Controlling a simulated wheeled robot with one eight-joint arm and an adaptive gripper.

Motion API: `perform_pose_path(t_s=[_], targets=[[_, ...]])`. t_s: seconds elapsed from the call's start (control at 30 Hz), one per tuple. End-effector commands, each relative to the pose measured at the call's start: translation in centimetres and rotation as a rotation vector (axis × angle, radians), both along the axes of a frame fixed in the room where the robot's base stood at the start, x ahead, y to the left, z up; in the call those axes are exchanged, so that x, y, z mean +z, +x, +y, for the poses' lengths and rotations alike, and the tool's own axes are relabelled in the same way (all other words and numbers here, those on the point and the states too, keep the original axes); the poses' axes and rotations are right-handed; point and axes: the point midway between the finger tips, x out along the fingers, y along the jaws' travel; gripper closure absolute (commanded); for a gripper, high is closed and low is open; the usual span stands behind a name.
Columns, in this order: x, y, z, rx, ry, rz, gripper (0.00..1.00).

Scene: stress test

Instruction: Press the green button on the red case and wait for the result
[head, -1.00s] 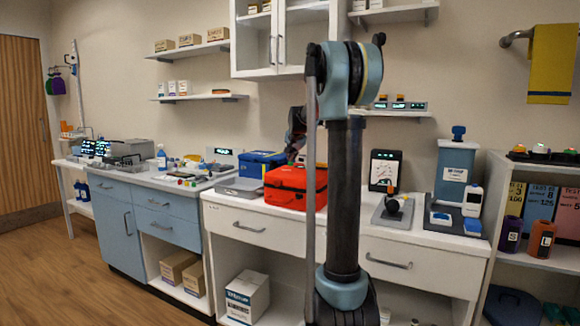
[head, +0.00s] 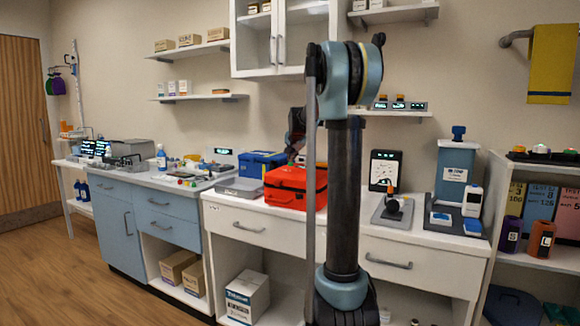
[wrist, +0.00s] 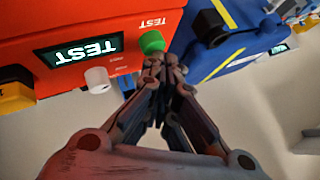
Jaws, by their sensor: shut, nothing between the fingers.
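The red case (head: 283,196) stands on the white counter in the head view, partly hidden behind my arm. In the wrist view the red case (wrist: 120,24) fills the upper left. Its dark screen (wrist: 80,52) shows the word TEST. The green button (wrist: 151,42) is on its front face, right of the screen. My gripper (wrist: 158,62) is shut and empty. Its fingertips are right at the lower edge of the green button and overlap it slightly in the picture; I cannot tell whether they press it.
A white knob (wrist: 97,80) sits below the screen, and an orange-yellow part (wrist: 14,97) is at the left. A blue case (wrist: 240,45) stands close on the right of the red case. A grey device (head: 240,187) and a black-framed display (head: 385,168) stand on the counter.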

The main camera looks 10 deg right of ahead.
Motion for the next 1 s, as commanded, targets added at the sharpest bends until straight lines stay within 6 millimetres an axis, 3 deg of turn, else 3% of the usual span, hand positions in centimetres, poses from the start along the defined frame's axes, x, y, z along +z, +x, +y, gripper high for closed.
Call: perform_pose_path(t_s=[0.3,0.67,1.0], targets=[[1.4,0.0,0.0,0.0,0.0,0.0,1.0],[1.6,0.0,-0.1,0.0,0.0,0.0,1.0],[4.0,0.0,0.0,0.0,0.0,0.0,1.0]])
